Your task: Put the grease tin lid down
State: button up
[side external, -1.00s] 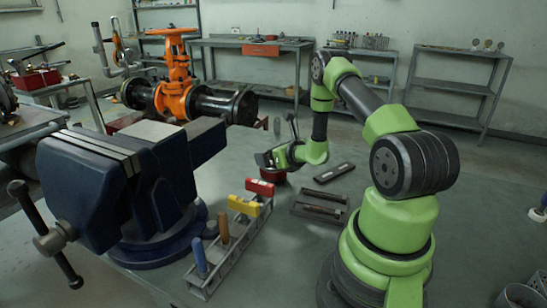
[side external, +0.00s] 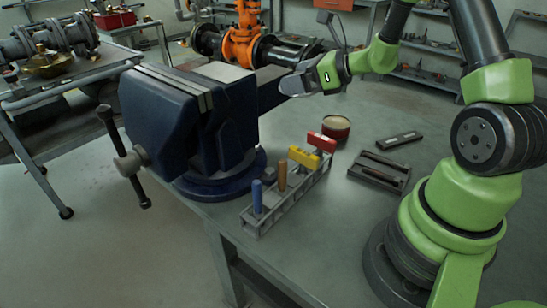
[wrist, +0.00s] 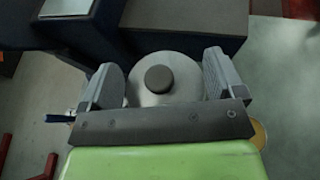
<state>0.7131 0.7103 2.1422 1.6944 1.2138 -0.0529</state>
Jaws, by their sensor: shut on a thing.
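The grease tin lid (wrist: 183,70) is a round grey disc with a dark knob, seen between the two fingers in the wrist view. My gripper (side external: 298,83) is shut on the lid and holds it in the air, above and to the left of the tin in the side view. The lid's outline is hard to make out there. The red grease tin (side external: 336,128) stands open on the bench with its pale contents showing. A yellowish edge, perhaps the tin (wrist: 261,134), shows beside my gripper in the wrist view.
A blue vise (side external: 190,115) stands left of my gripper. A rack (side external: 285,200) with several coloured-handled tools is in front of the tin. A grey tray (side external: 380,172) and a dark flat block (side external: 399,139) lie to its right. Bench space behind the block is clear.

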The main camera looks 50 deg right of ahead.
jog(key=s+a+r+n+g+y, duration=0.1)
jog(key=s+a+n+g+y, duration=0.1)
jog(key=a, duration=0.4)
jog(key=s+a+r+n+g+y, duration=0.1)
jog(key=s+a+n+g+y, duration=0.2)
jog(key=a+n+y, duration=0.2)
jog(key=shift+a+r+n, duration=0.15)
jog(key=shift+a+n, duration=0.25)
jog(key=shift+a, duration=0.8)
